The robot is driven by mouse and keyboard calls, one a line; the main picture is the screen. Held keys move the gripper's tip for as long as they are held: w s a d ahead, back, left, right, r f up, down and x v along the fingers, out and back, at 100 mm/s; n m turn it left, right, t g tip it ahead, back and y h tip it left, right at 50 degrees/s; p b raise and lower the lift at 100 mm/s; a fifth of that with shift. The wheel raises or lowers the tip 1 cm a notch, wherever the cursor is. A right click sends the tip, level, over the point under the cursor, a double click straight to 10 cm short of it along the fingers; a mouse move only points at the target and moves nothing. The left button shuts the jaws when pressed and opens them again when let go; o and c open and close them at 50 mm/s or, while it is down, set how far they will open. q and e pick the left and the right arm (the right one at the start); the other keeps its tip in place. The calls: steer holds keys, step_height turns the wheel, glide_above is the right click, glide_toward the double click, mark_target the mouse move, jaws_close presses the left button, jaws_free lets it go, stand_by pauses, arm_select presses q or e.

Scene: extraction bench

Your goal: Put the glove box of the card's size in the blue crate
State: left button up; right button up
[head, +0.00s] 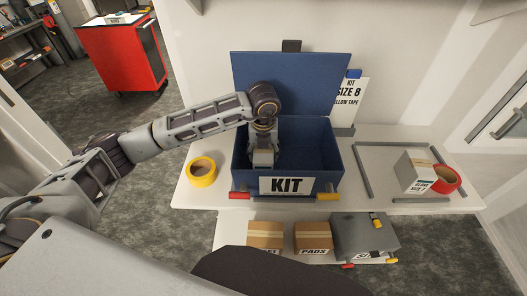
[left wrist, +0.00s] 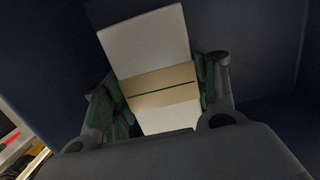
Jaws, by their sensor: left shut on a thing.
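The blue crate (head: 335,172), labelled KIT, stands on the white bench with its lid raised. My left gripper (head: 263,158) is inside the left part of the crate, pointing down. In the left wrist view its fingers (left wrist: 160,85) are shut on a white box (left wrist: 145,42) with a tan band, inside dark blue walls. Its label is not visible, and the head view hides this box. The card (head: 349,92) behind the crate reads KIT, SIZE 8 and YELLOW TAPE. Another glove box (head: 412,172), whose size I cannot read surely, stands at the right. My right gripper is not in view.
A yellow tape roll (head: 202,171) lies left of the crate. The crate's right part looks empty.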

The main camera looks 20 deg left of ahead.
arm_select(q)
steer(key=shift+f, duration=0.1)
steer(key=o, duration=1.4)
steer(key=shift+c, duration=0.2)
steer(key=shift+r, duration=0.2)
step_height(320, 180, up, 12)
steer(key=s+b, duration=0.1)
steer(key=b, duration=0.1)
steer(key=shift+s+d, duration=0.2)
